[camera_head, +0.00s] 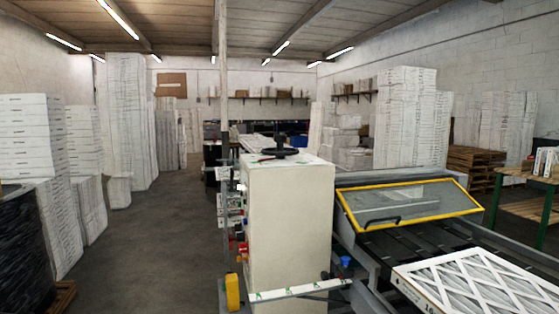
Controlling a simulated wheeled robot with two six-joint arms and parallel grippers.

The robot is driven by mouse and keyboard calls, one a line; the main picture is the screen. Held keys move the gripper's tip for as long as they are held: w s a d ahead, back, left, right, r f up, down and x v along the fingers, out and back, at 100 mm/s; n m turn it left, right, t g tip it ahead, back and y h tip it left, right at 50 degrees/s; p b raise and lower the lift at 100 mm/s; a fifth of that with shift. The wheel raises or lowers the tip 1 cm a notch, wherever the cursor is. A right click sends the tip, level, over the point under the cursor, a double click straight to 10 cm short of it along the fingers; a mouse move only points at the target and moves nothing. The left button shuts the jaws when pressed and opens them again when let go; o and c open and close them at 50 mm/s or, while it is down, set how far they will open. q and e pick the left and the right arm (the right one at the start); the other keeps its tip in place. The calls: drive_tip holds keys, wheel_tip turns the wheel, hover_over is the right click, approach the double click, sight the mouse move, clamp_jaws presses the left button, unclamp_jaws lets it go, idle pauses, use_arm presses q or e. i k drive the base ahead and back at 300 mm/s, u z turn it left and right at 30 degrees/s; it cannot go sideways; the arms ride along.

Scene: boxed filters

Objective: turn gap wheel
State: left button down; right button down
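A black hand wheel (280,153) sits flat on top of a tall beige machine cabinet (288,222) in the middle of the view. A short dark post rises from the wheel's centre. I take this to be the gap wheel. Neither of my grippers shows in the head view.
Right of the cabinet is a conveyor with a yellow-framed clear guard (410,203) and a white boxed filter (478,283). A black roll (22,250) stands at the left edge. White box stacks (127,120) line the left. The floor (150,240) left of the cabinet is clear.

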sight(280, 152)
drive_tip(key=u, duration=0.45)
drive_tip(key=i, duration=0.4)
drive_tip(key=u, duration=1)
drive_tip(key=i, duration=1.35)
drive_tip(key=z, duration=0.95)
drive_tip(key=i, duration=0.5)
drive_tip(key=z, duration=0.65)
